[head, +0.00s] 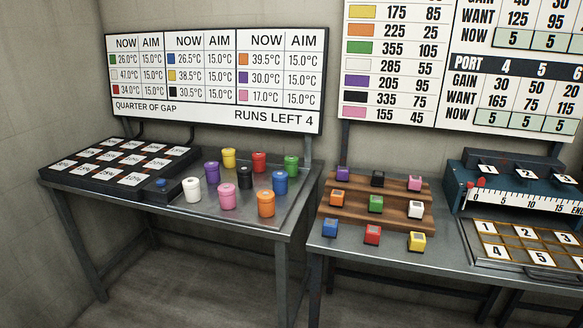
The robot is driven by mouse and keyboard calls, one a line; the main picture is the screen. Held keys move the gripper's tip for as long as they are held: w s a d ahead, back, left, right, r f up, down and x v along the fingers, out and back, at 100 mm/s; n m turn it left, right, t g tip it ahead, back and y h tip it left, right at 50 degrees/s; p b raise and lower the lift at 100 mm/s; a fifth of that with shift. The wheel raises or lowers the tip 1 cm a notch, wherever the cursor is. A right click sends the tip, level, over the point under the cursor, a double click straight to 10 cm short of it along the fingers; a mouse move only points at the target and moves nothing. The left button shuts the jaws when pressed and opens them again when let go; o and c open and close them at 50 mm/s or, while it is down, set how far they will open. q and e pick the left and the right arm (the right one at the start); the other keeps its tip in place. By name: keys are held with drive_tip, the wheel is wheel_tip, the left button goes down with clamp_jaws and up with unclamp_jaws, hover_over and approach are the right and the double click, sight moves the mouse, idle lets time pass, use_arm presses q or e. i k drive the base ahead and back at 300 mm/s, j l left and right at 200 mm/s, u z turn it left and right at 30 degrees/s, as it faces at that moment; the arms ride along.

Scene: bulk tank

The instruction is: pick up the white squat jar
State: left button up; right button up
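The white squat jar (192,190) stands upright on the left steel table, at the front left of a group of coloured lidded jars. It is next to a dark box with a blue button (161,183) on its left. The purple jar (212,172) is behind it to the right, and the pink jar (227,196) is to its right. A gap shows between the white jar and these neighbours. Neither of my grippers is in the head view.
Yellow, red, green, black, blue and orange jars (266,203) share the left table (150,212). A black numbered panel (110,165) fills its left part. A wooden stepped rack (400,205) with coloured blocks stands on the right table, across a narrow gap. Boards hang behind.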

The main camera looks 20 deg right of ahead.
sight(191, 185)
drive_tip(key=i+j+u, duration=0.15)
drive_tip(key=i, duration=0.65)
drive_tip(key=i+j+u, duration=0.2)
drive_tip(key=i, duration=0.6)
